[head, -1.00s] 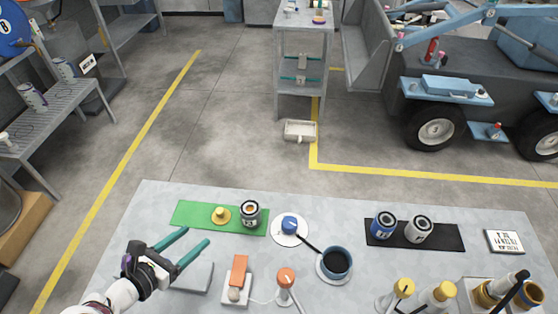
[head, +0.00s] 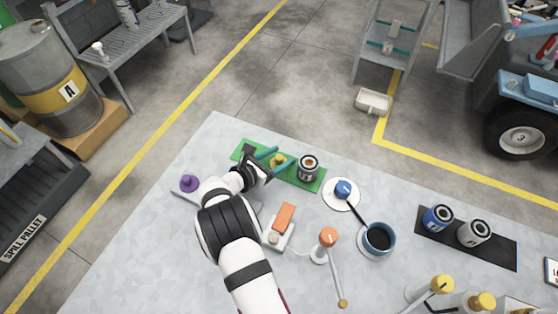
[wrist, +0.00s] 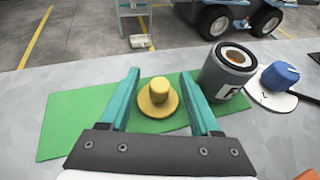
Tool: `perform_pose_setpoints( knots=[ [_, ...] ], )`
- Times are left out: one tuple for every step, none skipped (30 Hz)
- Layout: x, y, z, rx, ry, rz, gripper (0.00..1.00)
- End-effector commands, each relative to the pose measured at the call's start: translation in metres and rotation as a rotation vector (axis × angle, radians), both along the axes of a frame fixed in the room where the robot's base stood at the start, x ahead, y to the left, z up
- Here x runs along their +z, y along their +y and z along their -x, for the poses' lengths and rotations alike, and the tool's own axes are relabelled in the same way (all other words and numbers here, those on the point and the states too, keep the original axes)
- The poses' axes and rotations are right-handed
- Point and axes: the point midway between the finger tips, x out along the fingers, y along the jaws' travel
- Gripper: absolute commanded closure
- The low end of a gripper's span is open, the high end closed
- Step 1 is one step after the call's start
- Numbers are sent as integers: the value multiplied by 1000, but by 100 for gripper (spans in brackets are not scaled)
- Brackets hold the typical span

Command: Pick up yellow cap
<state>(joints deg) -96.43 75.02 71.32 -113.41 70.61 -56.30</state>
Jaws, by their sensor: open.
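The yellow cap (head: 279,160) lies on the green mat (head: 306,183), with its knob up and its wide flange down. In the wrist view the yellow cap (wrist: 158,97) stands between the two teal fingers of my gripper (wrist: 160,95), with a gap on each side. The green mat (wrist: 75,125) spreads around it. My gripper is open and holds nothing.
An open grey can (head: 308,168) stands on the mat just right of the cap, close to the right finger. A blue cap (head: 343,189) sits on a white disc farther right. A purple cap (head: 189,183) is left of my arm. An orange block (head: 284,217) is nearer.

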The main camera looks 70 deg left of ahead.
Motion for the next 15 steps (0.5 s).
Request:
perform_pose_setpoints(
  knots=[
    [0, 0, 0, 0, 0, 0, 36],
    [0, 0, 0, 0, 0, 0, 36],
    [0, 0, 0, 0, 0, 0, 42],
    [0, 0, 0, 0, 0, -1, 47],
    [0, 0, 0, 0, 0, -1, 53],
    [0, 0, 0, 0, 0, -1, 60],
    [0, 0, 0, 0, 0, -1, 65],
    [0, 0, 0, 0, 0, -1, 71],
    [0, 0, 0, 0, 0, -1, 78],
    [0, 0, 0, 0, 0, -1, 83],
    [0, 0, 0, 0, 0, -1, 89],
    [0, 0, 1, 0, 0, -1, 96],
    [0, 0, 1, 0, 0, -1, 100],
    [0, 0, 1, 0, 0, -1, 100],
    [0, 0, 1, -1, 0, 0, 100]
  ],
)
